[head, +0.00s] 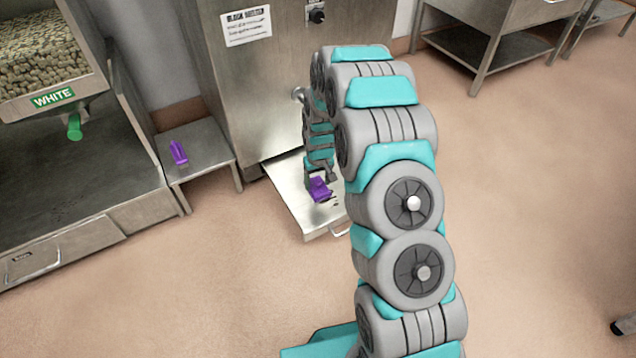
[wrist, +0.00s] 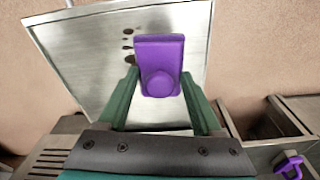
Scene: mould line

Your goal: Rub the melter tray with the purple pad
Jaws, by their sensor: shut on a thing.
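My gripper (wrist: 158,82) is shut on the purple pad (wrist: 158,50), with one green finger on each side of its round knob. In the head view my gripper (head: 325,177) is down over the melter tray (head: 290,195), with the pad (head: 320,190) at or just above the tray's surface. I cannot tell whether it touches. The tray (wrist: 75,45) is a flat metal sheet pulled out from the machine. Several dark spots (wrist: 128,43) lie on it, just left of the pad in the wrist view. The pad hides part of the tray.
The steel melter cabinet (head: 255,100) stands behind the tray. Left of it, another purple item (head: 179,152) sits on a low metal stand (head: 205,150). A pellet bin labelled WHITE (head: 45,60) is at far left. The floor at right (head: 540,200) is clear.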

